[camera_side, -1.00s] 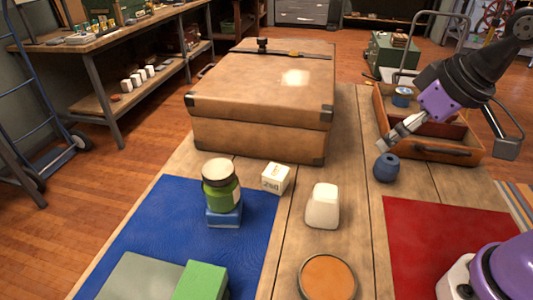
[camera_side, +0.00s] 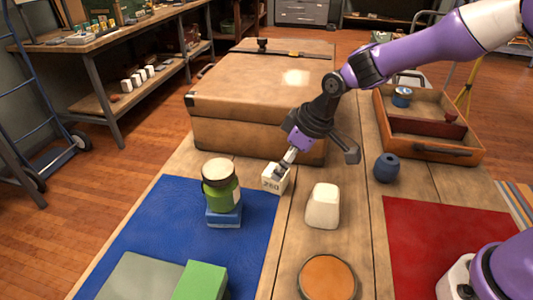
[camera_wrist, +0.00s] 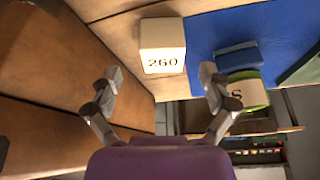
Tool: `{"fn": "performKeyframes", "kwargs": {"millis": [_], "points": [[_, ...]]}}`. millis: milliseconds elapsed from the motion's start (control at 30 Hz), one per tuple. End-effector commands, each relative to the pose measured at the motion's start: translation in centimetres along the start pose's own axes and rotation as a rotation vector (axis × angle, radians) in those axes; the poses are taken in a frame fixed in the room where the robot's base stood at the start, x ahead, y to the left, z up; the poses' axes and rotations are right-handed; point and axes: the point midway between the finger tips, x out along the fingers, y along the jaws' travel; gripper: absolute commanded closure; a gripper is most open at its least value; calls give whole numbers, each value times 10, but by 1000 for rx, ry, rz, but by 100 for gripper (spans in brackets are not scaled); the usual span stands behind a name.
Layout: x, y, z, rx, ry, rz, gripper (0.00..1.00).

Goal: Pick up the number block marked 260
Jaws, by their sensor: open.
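The number block marked 260 (camera_side: 273,181) is a small off-white cube on the wooden table, between the brown suitcase and the blue mat. In the wrist view the block (camera_wrist: 162,46) shows its black 260 upright. My gripper (camera_side: 283,168) is just above and behind the block in the side view, partly overlapping it. In the wrist view my gripper (camera_wrist: 161,82) has its fingers wide apart and empty. The block lies ahead of the fingertips, between their lines. I cannot tell whether a finger touches it.
The brown suitcase (camera_side: 262,85) rises close behind the block. A green jar (camera_side: 220,185) stands on a blue block (camera_side: 225,217) to its left. A white rounded block (camera_side: 323,207) stands to its right, with a dark blue vase (camera_side: 387,168) and open wooden case (camera_side: 460,157) farther right.

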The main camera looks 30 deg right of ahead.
Motion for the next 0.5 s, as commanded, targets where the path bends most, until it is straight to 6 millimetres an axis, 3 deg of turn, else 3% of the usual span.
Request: {"fn": "performKeyframes", "kwargs": {"millis": [300, 500], "points": [[45, -3, -2, 1, -3, 1, 9], [51, -3, -3, 2, 0, 2, 9]]}}
